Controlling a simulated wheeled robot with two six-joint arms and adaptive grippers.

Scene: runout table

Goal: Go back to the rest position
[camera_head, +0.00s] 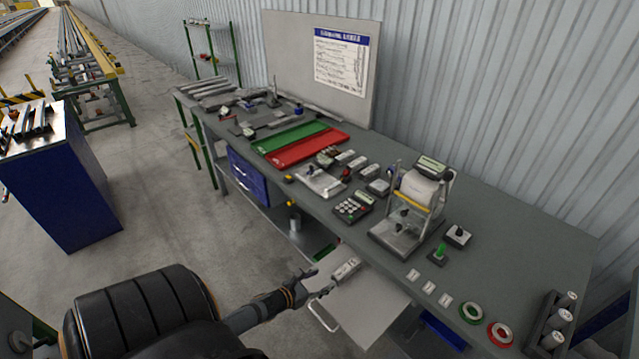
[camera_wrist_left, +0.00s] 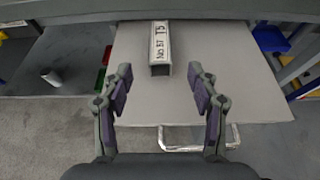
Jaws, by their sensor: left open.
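My left gripper (camera_head: 318,281) reaches in from the lower left over the front of a pulled-out grey drawer board (camera_head: 362,302). In the left wrist view my left gripper (camera_wrist_left: 160,80) is open, its two purple-padded fingers wide apart with nothing between them. A short pale profile piece marked with a number and "T5" (camera_wrist_left: 160,50) lies on the board (camera_wrist_left: 240,88), beyond the fingertips and apart from them. The piece (camera_head: 346,268) also shows in the head view, just past the gripper. My right gripper is not in view.
The workbench (camera_head: 500,240) above carries a green tray (camera_head: 290,137), a red tray (camera_head: 312,147), a calculator-like device (camera_head: 352,208) and a printer-like stand (camera_head: 415,200). The drawer handle (camera_head: 322,317) sticks out in front. A blue cabinet (camera_head: 60,190) stands left; floor between is clear.

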